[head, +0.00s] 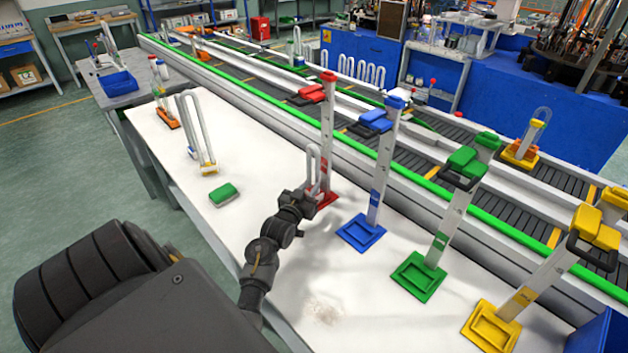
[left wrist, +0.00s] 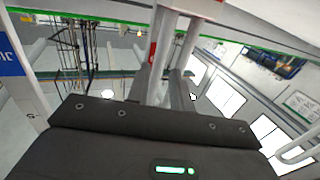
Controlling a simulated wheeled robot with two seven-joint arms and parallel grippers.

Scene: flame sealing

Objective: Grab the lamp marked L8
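A clear U-shaped lamp (head: 313,160) is upright beside the post of the red stand (head: 327,125). Its lower part is hidden behind my left gripper (head: 313,192). In the left wrist view, my left gripper's dark fingers (left wrist: 165,88) are close together on the lamp's pale tubes (left wrist: 186,45), with a red mark beside them. The gripper looks shut on the lamp. No L8 marking is readable. Another U-shaped lamp (head: 196,125) stands on the table to the left. My right gripper is not in view.
Blue (head: 383,165), green (head: 450,215) and yellow (head: 550,268) stands line the white table (head: 262,160) to the right. A green block (head: 223,194) lies at the table's left. A green-edged conveyor (head: 500,235) runs behind.

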